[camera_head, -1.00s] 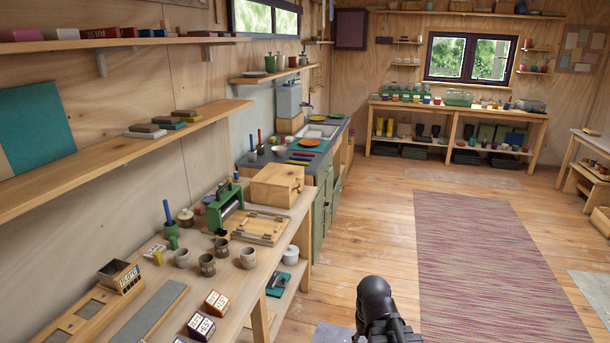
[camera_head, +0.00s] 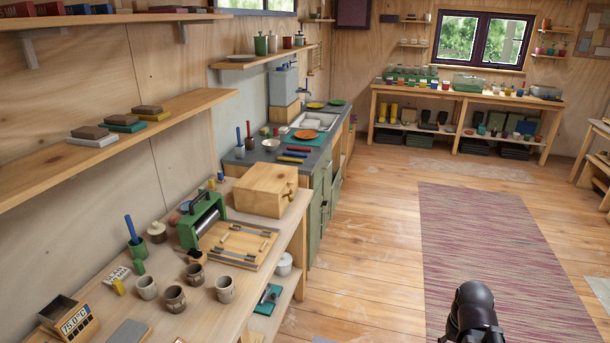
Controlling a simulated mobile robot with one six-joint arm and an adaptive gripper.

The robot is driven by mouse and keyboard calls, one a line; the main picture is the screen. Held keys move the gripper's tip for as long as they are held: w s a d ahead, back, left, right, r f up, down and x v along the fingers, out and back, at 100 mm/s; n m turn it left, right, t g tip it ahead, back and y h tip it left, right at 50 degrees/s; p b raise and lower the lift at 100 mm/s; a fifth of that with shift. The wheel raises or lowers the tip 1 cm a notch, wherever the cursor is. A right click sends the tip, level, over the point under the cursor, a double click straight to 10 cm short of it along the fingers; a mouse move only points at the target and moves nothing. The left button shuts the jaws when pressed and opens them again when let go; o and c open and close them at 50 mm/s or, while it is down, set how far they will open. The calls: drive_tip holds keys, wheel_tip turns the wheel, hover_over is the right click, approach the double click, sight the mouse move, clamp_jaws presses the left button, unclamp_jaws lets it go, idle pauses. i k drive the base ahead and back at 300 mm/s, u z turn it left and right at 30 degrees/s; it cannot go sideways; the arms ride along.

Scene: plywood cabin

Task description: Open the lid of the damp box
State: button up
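A closed light wooden box (camera_head: 265,189), which looks like the damp box, stands at the far end of the left workbench (camera_head: 245,291). Its top looks flat and shut, and a small wooden handle or catch shows on its right end. A black rounded part of my own arm shows at the bottom right. No gripper fingers can be made out, and nothing of mine is near the box.
A green roller press (camera_head: 202,222) and a wooden frame board (camera_head: 237,246) sit just in front of the box. Several cups (camera_head: 174,298) stand nearer. A shelf (camera_head: 110,145) overhangs at left. Open floor (camera_head: 370,240) and a striped rug (camera_head: 490,250) lie to the right.

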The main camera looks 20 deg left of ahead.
sight(266, 178)
drive_tip(key=u, duration=0.15)
drive_tip(key=i, duration=1.3)
drive_tip(key=u, duration=0.6)
